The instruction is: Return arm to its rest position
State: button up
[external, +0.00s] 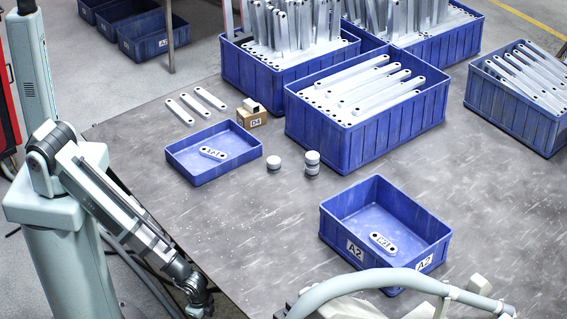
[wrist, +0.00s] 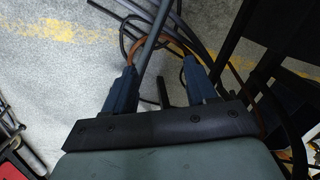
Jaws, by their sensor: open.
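My gripper (wrist: 160,88) shows in the wrist view with its two blue-grey fingers spread apart. Nothing is between them except the view of floor and cables beyond. In the external view a pale jointed arm (external: 110,195) stands at the left, its dark end low beside the table's near left edge, away from the bins. A small bracket (external: 213,153) lies in the shallow blue tray (external: 183,178). Another small bracket (external: 383,243) lies in the blue bin marked A2 (external: 338,236).
Large blue bins of galvanized brackets (external: 365,140) fill the table's back. Three loose brackets (external: 195,104), a D4 box (external: 252,118) and small round pieces (external: 312,163) lie nearby. A pale curved tube (external: 390,280) crosses the bottom. Cables (wrist: 165,40) run over the floor.

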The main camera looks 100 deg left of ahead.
jog(key=s+a+n+g, duration=0.2)
jog(key=s+a, duration=0.3)
jog(key=s, duration=0.7)
jog(key=s+a+n+g+h, duration=0.1)
jog(key=s+a+g, duration=0.3)
jog(key=s, duration=0.8)
jog(key=shift+a+f+n+g, duration=0.35)
jog(key=shift+a+n, duration=0.15)
jog(key=shift+a, duration=0.35)
jog(key=shift+s, duration=0.1)
